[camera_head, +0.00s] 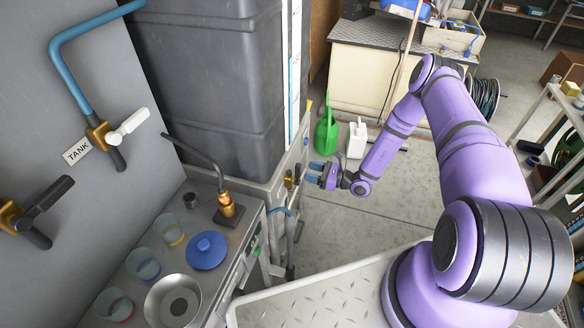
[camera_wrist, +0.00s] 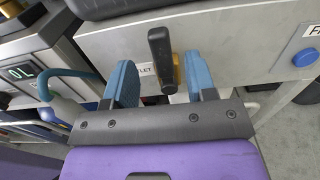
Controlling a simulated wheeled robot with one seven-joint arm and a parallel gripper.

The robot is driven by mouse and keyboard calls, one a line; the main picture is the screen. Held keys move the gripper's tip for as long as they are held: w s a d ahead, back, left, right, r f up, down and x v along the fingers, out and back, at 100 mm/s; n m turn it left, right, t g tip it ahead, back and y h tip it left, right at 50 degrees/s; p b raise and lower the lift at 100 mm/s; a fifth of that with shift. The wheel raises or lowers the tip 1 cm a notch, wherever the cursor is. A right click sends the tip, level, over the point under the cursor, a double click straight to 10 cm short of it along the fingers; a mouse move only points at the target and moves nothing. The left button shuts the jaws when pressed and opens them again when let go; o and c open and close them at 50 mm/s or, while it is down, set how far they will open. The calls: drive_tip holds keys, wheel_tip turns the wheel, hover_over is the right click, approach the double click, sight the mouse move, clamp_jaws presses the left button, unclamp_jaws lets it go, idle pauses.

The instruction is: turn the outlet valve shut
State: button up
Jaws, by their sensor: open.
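The outlet valve shows in the wrist view as a dark lever handle (camera_wrist: 160,45) in front of a brass body (camera_wrist: 177,68). It sits on a grey panel beside a partly hidden label ending in "LET". The handle stands upright in that picture. My gripper (camera_wrist: 160,66) is open, with one blue finger on each side of the handle. I see no clear contact with either finger. In the head view my gripper (camera_head: 313,172) is just right of the small brass valve (camera_head: 289,180) on the side of the tank stand. The handle is hard to make out there.
A TANK valve with a white handle (camera_head: 128,126) and a dark-handled valve (camera_head: 45,200) are on the left wall. A bench with cups, a blue lid (camera_head: 207,250) and a steel bowl (camera_head: 172,301) stands below. A green watering can (camera_head: 326,131) stands behind my gripper.

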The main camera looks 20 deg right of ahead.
sight(300, 169)
drive_tip(key=x, duration=0.7)
drive_tip(key=shift+w+a, duration=0.1)
drive_tip(key=shift+a, duration=0.05)
clamp_jaws()
